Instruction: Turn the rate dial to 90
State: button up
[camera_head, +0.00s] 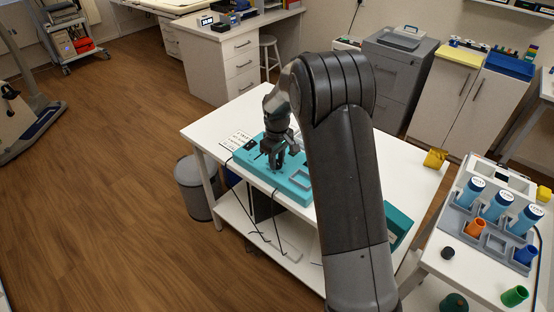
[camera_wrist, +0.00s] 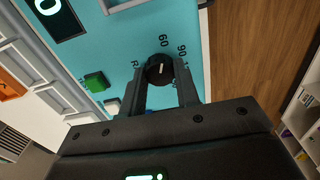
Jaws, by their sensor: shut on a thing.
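The rate dial (camera_wrist: 160,69) is a round black knob with a pale pointer line on the teal device panel (camera_wrist: 125,50) in the wrist view. The labels 60 and 90 are printed beside it; the pointer line lies roughly between the two, and I cannot tell its exact reading. My gripper (camera_wrist: 163,75) has its two fingers on either side of the dial, shut on it. In the head view my gripper (camera_head: 275,158) reaches down onto the teal device (camera_head: 292,187) on the white table. The dial itself is hidden there.
In the wrist view, a green button (camera_wrist: 96,82), a white button (camera_wrist: 112,106) and a dark display (camera_wrist: 52,15) are on the panel. A printed card (camera_head: 236,140) lies left of the device. A side table (camera_head: 440,250) with bottles and cups stands at right. Cables hang off the front edge.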

jog(key=shift+m, duration=0.3)
jog(key=m, duration=0.3)
jog(key=shift+m, duration=0.3)
jog(key=m, duration=0.4)
jog(key=shift+m, duration=0.3)
jog(key=o, duration=1)
notch_tip(320, 180, up, 11)
jog(key=shift+f, duration=0.1)
